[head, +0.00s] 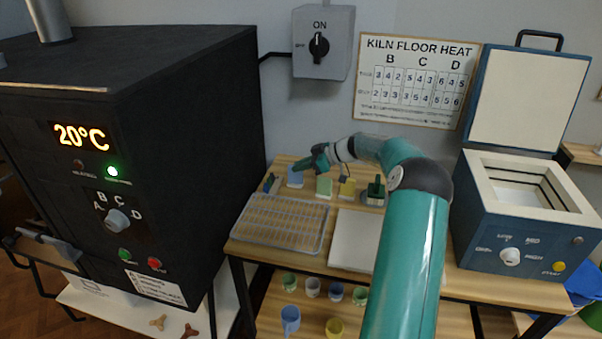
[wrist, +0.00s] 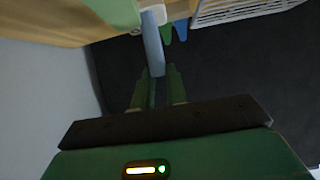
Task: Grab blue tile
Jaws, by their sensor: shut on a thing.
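The blue tile (head: 295,178) stands upright at the back left of the wooden table. My gripper (head: 299,165) has come to its top edge from above. In the wrist view, the tile (wrist: 152,42) shows nearly edge-on as a pale blue strip that runs down to my green fingertips (wrist: 158,73). My gripper is shut on it. The tile's lower end shows against the table side in the wrist view; I cannot tell whether it is clear of its support.
A green tile (head: 323,187) and a yellow tile (head: 347,189) stand to the right. A wire rack tray (head: 281,246) and a white slab (head: 352,240) lie in front. The black kiln (head: 150,140) is close on the left, an open blue kiln (head: 525,225) on the right.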

